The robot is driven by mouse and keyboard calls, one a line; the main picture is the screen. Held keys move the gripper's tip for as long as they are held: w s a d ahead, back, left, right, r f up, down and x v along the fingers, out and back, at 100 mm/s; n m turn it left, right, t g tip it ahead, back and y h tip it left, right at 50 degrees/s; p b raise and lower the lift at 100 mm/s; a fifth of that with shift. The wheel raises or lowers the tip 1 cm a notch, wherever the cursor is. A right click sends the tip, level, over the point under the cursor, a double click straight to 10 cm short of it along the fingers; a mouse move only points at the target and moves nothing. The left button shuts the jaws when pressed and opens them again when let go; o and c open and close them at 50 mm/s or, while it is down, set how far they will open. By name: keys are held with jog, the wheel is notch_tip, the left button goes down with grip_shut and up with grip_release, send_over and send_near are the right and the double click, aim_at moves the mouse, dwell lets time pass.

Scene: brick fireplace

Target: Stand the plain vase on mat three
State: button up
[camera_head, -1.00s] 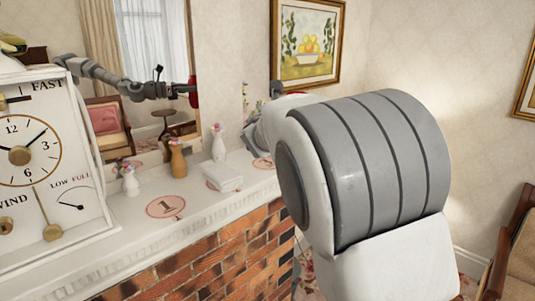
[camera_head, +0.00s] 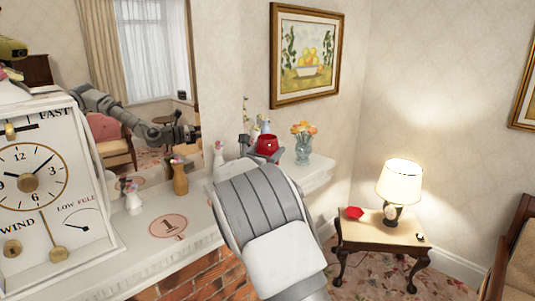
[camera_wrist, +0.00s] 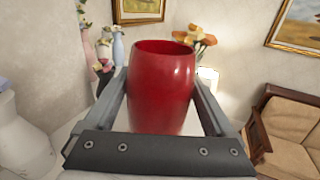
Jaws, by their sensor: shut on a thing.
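A plain red vase (camera_wrist: 162,85) stands upright between the fingers of my gripper (camera_wrist: 160,100) in the wrist view; the gripper is shut on it. In the head view the red vase (camera_head: 266,146) shows beyond my arm, over the far part of the mantel (camera_head: 145,265). A round pink mat marked 1 (camera_head: 168,226) lies on the near part of the mantel. I see no mat marked three; my arm hides the middle of the mantel.
A large white clock box (camera_head: 45,195) stands at the left. A white vase (camera_head: 133,200), a tan vase (camera_head: 180,178) and another white vase (camera_head: 218,155) stand along the mirror. A glass vase of orange flowers (camera_head: 303,148) is at the far end. A lamp (camera_head: 399,185) stands on a side table.

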jog(key=shift+f, duration=0.75)
jog(key=shift+f, duration=0.2)
jog(key=o, duration=1.5)
